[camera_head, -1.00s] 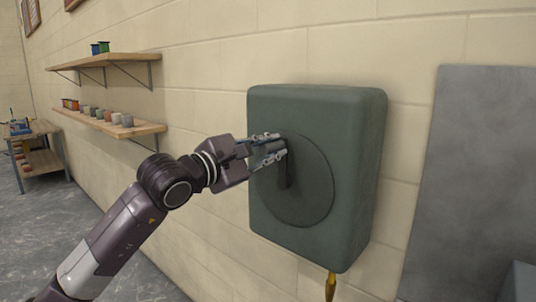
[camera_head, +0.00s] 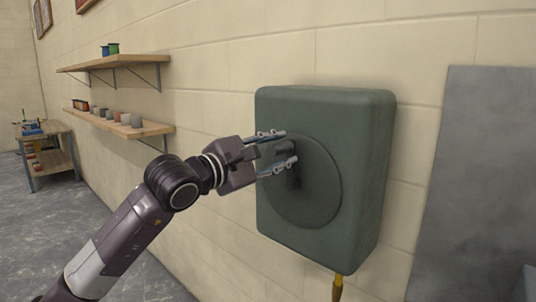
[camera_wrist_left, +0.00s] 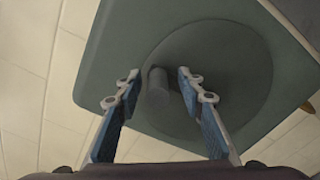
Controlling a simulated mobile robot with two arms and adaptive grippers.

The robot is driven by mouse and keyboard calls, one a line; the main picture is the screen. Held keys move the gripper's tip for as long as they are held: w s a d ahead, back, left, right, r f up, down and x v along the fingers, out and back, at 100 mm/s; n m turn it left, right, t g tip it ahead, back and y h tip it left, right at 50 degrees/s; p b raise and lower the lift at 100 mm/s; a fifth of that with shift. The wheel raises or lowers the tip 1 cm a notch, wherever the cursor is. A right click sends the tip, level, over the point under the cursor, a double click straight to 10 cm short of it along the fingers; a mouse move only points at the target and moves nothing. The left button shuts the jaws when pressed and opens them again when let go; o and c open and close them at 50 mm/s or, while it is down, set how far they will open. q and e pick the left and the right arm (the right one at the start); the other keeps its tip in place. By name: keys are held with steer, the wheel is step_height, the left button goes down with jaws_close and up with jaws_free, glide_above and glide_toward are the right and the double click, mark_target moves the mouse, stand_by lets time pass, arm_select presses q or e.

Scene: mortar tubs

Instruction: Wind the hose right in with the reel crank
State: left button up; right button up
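The dark green hose reel case (camera_head: 365,170) is fixed to the block wall, with a round crank disc (camera_head: 322,185) on its front. The crank handle (camera_wrist_left: 158,86) is a short grey peg standing out from the disc. My left gripper (camera_head: 284,150) is at the upper left of the disc, its fingers open on either side of the handle. In the left wrist view, the left gripper (camera_wrist_left: 157,88) shows a gap between each finger and the handle. A yellow-brown hose end (camera_head: 337,288) hangs below the case. My right gripper is not in view.
Two wooden wall shelves stand to the left, the lower shelf (camera_head: 150,130) holding several small pots. A workbench (camera_head: 45,135) is at the far left. A grey panel (camera_head: 475,180) is on the wall at the right. Floor at the lower left is clear.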

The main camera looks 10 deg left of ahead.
arm_select(q)
steer(key=v, duration=1.1)
steer(key=shift+s, duration=0.3)
